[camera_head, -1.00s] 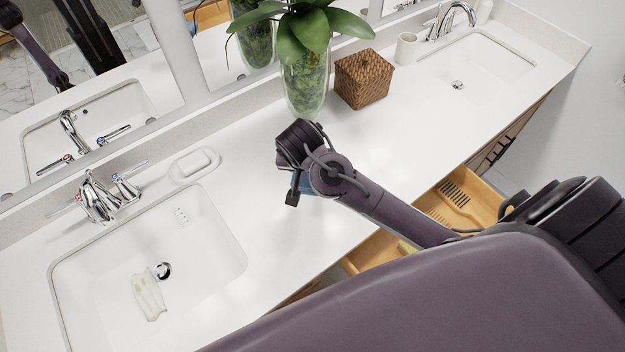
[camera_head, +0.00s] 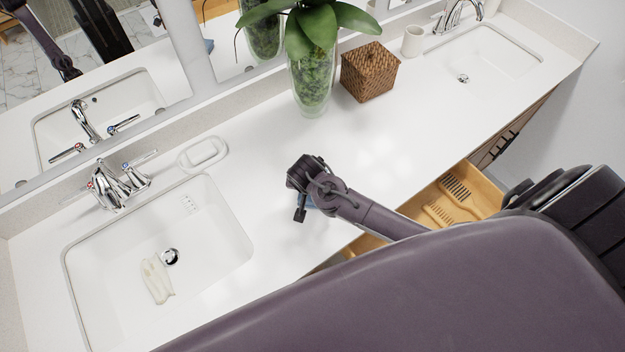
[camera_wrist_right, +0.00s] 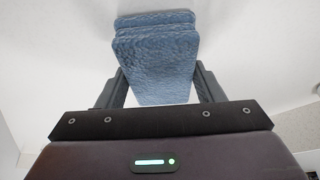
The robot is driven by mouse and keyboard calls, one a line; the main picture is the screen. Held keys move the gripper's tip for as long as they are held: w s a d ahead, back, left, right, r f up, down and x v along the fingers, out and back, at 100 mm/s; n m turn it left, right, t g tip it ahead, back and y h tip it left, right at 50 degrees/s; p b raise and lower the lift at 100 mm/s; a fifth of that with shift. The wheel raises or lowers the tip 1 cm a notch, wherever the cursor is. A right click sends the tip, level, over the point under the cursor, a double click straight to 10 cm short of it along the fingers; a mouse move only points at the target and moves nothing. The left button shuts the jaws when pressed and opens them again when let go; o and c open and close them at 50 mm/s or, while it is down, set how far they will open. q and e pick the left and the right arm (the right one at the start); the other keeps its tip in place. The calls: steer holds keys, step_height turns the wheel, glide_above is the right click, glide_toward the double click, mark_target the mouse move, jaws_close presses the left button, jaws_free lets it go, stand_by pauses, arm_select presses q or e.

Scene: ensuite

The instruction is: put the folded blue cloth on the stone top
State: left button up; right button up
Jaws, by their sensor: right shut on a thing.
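The folded blue cloth (camera_wrist_right: 155,60) is between the two fingers of my right gripper (camera_wrist_right: 158,85) in the right wrist view, with white surface behind it. The gripper is shut on the cloth. I cannot tell whether the cloth touches the top. My left gripper does not show.
A sink (camera_head: 160,265) with a pale cloth-like item (camera_head: 156,279) in it is at left. A soap dish (camera_head: 202,153), glass plant vase (camera_head: 311,85), wicker box (camera_head: 369,72) and cup (camera_head: 413,41) stand along the back. An open drawer (camera_head: 475,195) juts out below the front edge.

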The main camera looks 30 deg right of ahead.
steer(key=shift+f, duration=0.1)
steer(key=o, duration=1)
steer(key=shift+c, duration=0.2)
steer(key=shift+r, duration=0.2)
steer(key=b+v, duration=0.2)
steer(key=v, duration=1)
steer(key=shift+f, duration=0.15)
